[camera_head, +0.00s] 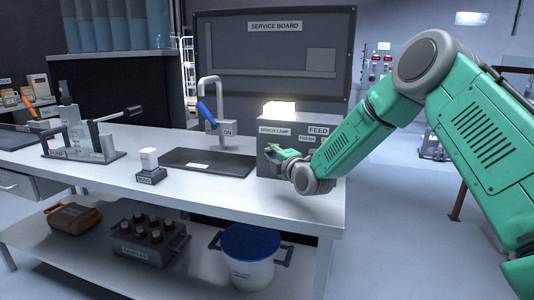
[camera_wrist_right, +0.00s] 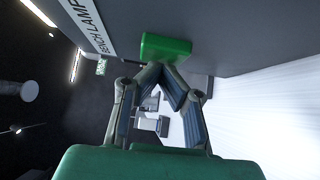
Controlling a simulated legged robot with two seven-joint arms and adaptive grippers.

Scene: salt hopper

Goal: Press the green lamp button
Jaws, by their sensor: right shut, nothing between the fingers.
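The green lamp button (camera_wrist_right: 165,47) is a block on the grey face of the lamp housing, beside the BENCH LAMP label (camera_wrist_right: 88,22) in the right wrist view. My right gripper (camera_wrist_right: 168,69) is shut and empty, its fingertips at the button's near edge. They appear to touch it, but I cannot tell whether it is pressed in. In the head view my right gripper (camera_head: 272,150) is in front of the grey lamp housing (camera_head: 332,155), and the button cannot be clearly told apart there. The lamp (camera_head: 279,110) on top glows bright. My left gripper is not in view.
The housing stands at the bench's (camera_head: 235,192) right end. A dark tray (camera_head: 208,162), a tap with a blue lever (camera_head: 205,110) and a small white-capped block (camera_head: 149,165) are to its left. The bench front is clear. A blue-lidded bucket (camera_head: 250,255) is below.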

